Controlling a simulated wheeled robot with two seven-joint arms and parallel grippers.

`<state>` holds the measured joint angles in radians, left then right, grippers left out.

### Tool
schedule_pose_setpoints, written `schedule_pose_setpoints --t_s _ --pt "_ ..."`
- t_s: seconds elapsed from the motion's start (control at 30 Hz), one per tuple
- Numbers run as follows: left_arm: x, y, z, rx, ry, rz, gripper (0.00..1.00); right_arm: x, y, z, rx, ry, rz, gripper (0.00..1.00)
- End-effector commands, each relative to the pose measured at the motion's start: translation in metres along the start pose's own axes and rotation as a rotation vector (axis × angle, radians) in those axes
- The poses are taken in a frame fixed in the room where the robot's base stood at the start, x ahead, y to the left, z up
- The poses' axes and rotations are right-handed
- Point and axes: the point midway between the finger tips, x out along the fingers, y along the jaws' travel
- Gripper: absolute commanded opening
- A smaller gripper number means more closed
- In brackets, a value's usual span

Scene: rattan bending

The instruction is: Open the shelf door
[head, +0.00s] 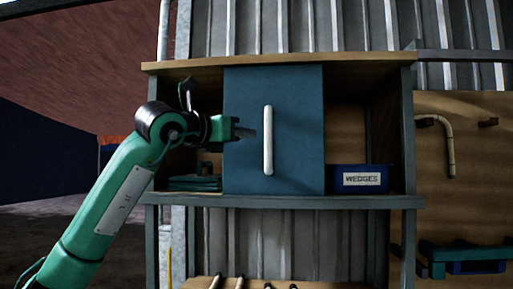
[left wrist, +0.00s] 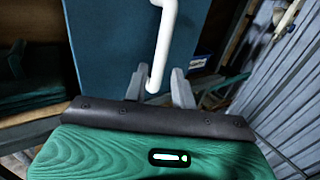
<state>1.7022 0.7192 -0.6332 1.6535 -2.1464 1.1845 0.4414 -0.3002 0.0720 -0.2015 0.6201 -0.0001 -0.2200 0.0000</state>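The shelf door (head: 300,130) is a flat blue panel in the middle of the wooden shelf, with a white vertical bar handle (head: 268,140). In the left wrist view the door (left wrist: 112,45) fills the upper left, and the handle (left wrist: 161,50) runs down toward the fingers. My left gripper (head: 246,132) is just left of the handle in the head view. In the left wrist view its two fingers (left wrist: 157,88) are apart, with the handle's lower end appearing between them. Contact with the handle cannot be told. My right gripper is not in view.
A blue bin labelled WEDGES (head: 361,179) stands right of the door. Green items (head: 195,183) lie on the shelf left of it. A pegboard (head: 460,150) with a bent cane (head: 447,140) is at the right. Rods (head: 240,283) stand below the shelf.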

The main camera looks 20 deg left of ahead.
Motion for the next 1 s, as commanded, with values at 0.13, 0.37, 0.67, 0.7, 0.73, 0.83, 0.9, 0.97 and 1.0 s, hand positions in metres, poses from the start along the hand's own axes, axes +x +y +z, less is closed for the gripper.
schedule_pose_setpoints --t_s 0.13,0.37,0.67,0.7,0.73,0.83,0.9,0.97,1.0 --pt "-0.025 0.000 -0.002 0.001 -0.002 0.000 0.26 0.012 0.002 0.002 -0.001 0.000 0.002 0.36" --pt "-0.040 0.000 0.000 0.000 -0.002 0.000 0.26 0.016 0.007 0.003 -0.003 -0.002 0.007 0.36" --pt "-0.040 0.000 0.001 0.000 -0.001 0.000 0.26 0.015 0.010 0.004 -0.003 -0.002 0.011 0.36" --pt "-0.040 0.000 0.001 0.000 -0.001 0.000 0.26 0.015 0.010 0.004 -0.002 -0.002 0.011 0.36" --pt "-0.040 0.000 0.001 0.000 -0.001 0.000 0.26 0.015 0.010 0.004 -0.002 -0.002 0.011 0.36" --pt "-0.040 0.000 0.000 0.000 0.000 -0.001 0.26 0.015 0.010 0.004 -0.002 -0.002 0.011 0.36" --pt "-0.037 -0.003 -0.003 -0.002 0.001 -0.014 0.26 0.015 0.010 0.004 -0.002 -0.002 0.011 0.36" --pt "-0.031 -0.011 -0.011 -0.007 0.002 -0.048 0.26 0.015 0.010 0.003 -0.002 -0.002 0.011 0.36" --pt "-0.025 -0.018 -0.018 -0.013 0.002 -0.082 0.26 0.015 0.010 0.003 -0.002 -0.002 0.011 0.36"
